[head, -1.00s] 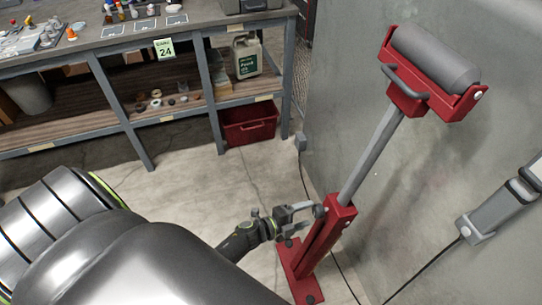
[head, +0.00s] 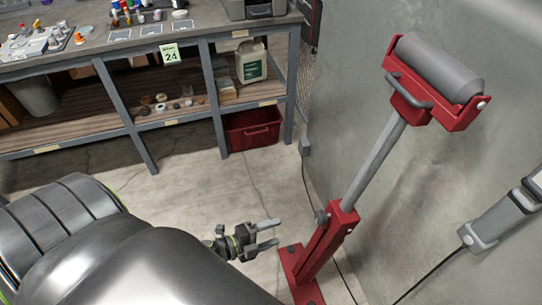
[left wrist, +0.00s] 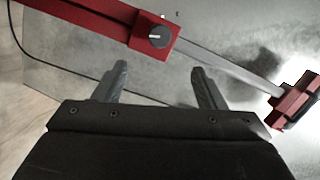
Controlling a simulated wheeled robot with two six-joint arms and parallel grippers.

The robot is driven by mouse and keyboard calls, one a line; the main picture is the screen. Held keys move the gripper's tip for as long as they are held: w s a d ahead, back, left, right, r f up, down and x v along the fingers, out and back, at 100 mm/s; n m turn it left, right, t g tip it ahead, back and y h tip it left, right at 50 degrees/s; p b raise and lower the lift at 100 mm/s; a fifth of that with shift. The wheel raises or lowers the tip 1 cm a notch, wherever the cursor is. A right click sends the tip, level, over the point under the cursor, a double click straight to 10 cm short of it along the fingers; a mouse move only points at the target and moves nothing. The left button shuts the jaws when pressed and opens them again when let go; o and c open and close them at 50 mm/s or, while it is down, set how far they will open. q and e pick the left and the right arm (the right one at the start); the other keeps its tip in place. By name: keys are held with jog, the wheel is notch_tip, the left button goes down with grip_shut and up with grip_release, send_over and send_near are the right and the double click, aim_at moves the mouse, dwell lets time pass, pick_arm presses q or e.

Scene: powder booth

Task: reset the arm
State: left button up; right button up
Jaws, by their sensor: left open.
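My left gripper (head: 268,236) is open and empty in the head view, low beside the red post of a roller stand (head: 341,225). Its fingers point right toward the stand and are apart from it. In the left wrist view, the two fingers (left wrist: 160,82) are spread with nothing between them. The stand's red collar with a dark round knob (left wrist: 158,37) lies beyond them, and the grey pole runs off to the right. In the head view the knob (head: 322,217) is on the collar's left side. My right gripper is not in view.
A workbench (head: 208,30) with small items on top stands at the back left. A red bin (head: 254,128) sits under its right end. A grey wall panel (head: 440,170) stands behind the stand. Concrete floor is clear between bench and gripper.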

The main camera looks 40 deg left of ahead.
pick_arm(q)
jog(key=s+a+f+n+g+y, duration=0.2)
jog(key=s+a+f+n+y, duration=0.2)
jog(key=f+n, duration=0.3)
jog(key=s+a+f+n+g+y, duration=0.1)
jog(key=s+a+f+n+y, duration=0.3)
jog(key=f, duration=0.4)
jog(key=s+f+n+g, duration=0.4)
jog(key=s+f+n, duration=0.1)
jog(key=s, duration=0.6)
jog(key=s+d+f+n+g, duration=0.1)
jog(key=s+f+n+g, duration=0.4)
jog(key=s, duration=0.5)
notch_tip(320, 180, down, 3)
jog(key=shift+s+r+y, duration=0.15)
jog(key=shift+s+y, duration=0.15)
jog(key=shift+s, duration=0.1)
